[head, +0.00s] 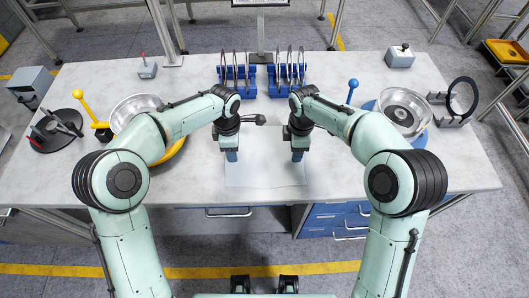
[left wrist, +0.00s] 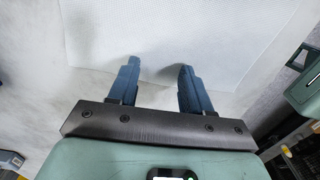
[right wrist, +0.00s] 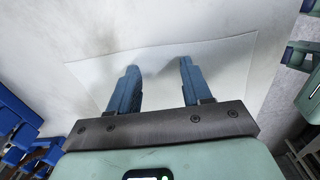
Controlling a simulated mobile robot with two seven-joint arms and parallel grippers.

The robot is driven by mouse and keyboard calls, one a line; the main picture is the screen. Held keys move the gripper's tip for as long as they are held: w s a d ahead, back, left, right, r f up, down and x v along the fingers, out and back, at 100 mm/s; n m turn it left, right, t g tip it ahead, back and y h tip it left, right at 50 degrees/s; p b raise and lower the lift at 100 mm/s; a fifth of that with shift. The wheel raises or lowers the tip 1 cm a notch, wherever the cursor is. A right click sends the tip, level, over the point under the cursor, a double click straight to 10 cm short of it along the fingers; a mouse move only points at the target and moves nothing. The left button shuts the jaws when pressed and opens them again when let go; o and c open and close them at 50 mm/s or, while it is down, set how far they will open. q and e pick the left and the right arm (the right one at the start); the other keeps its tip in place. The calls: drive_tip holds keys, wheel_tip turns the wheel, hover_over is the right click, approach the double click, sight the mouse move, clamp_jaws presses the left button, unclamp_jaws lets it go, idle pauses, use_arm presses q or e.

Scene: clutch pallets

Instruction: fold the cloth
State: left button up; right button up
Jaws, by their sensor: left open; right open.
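A thin white cloth (head: 264,174) lies flat on the table, spread out near the front edge in the middle. It also shows in the left wrist view (left wrist: 150,28) and the right wrist view (right wrist: 222,62). My left gripper (head: 231,158) points down over the cloth's left part, its two blue fingers (left wrist: 155,75) apart with nothing between them. My right gripper (head: 297,157) points down over the cloth's right part, its fingers (right wrist: 157,73) also apart and empty. I cannot tell whether the fingertips touch the cloth.
Blue racks (head: 237,78) holding upright rings stand behind the grippers. A metal bowl (head: 134,108) stands at left and a round metal part (head: 404,108) at right. A dark ring on a stand (head: 461,98) is at far right. The grey table (head: 330,180) is bare beside the cloth.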

use_arm(q)
drive_tip(key=shift+f, duration=0.25)
use_arm(e)
drive_tip(key=shift+f, duration=0.2)
use_arm(q)
drive_tip(key=shift+s, duration=0.1)
drive_tip(key=c, duration=0.4)
use_arm(e)
drive_tip(key=shift+s, duration=0.1)
drive_tip(key=c, duration=0.4)
use_arm(q)
clamp_jaws()
use_arm(e)
clamp_jaws()
use_arm(q)
drive_tip(key=shift+r, duration=0.15)
use_arm(e)
drive_tip(key=shift+r, duration=0.1)
